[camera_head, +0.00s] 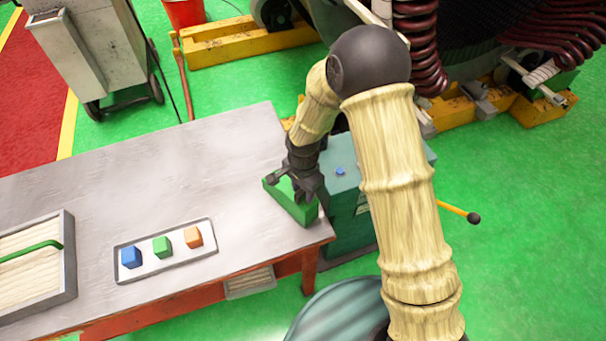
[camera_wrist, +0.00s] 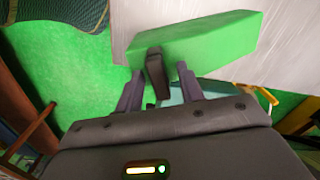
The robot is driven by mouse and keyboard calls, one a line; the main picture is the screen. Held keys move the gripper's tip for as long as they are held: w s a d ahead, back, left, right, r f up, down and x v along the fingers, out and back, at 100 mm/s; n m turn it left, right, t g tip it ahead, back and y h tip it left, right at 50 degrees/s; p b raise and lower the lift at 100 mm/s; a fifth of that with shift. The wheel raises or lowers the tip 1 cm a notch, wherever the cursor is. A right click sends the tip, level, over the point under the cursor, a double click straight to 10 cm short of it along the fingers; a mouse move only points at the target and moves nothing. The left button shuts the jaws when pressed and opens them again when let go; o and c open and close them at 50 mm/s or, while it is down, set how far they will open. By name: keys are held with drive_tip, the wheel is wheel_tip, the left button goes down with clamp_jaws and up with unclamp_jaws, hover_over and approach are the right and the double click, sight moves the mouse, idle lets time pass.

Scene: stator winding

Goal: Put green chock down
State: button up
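The green chock (camera_head: 299,210) is a wedge-shaped block at the right edge of the grey table, near its front corner. I cannot tell whether it rests on the tabletop or hangs just above it. My gripper (camera_head: 303,184) is over the chock, pointing down. The fingers look shut on the chock.
The table (camera_head: 150,170) is bare left of the chock. A small tray (camera_head: 208,254) holds blue, green and orange blocks. A teal cabinet (camera_head: 345,205) stands beside the table's right edge.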

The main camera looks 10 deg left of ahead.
wheel_tip(320, 180, up, 11)
drive_tip(key=b, duration=0.3)
drive_tip(key=shift+r, duration=0.2)
idle(0.6)
drive_tip(key=s+d+r+n+t, duration=0.1)
drive_tip(key=s+d+n, duration=0.2)
drive_tip(key=d, duration=0.9)
drive_tip(key=s+d+r+n+t, duration=0.1)
drive_tip(key=s+d+n, duration=0.3)
drive_tip(key=d, duration=0.8)
drive_tip(key=shift+s+r+t, duration=0.3)
drive_tip(key=shift+s+r, duration=0.4)
drive_tip(key=shift+s, duration=0.45)
drive_tip(key=shift+d, duration=0.1)
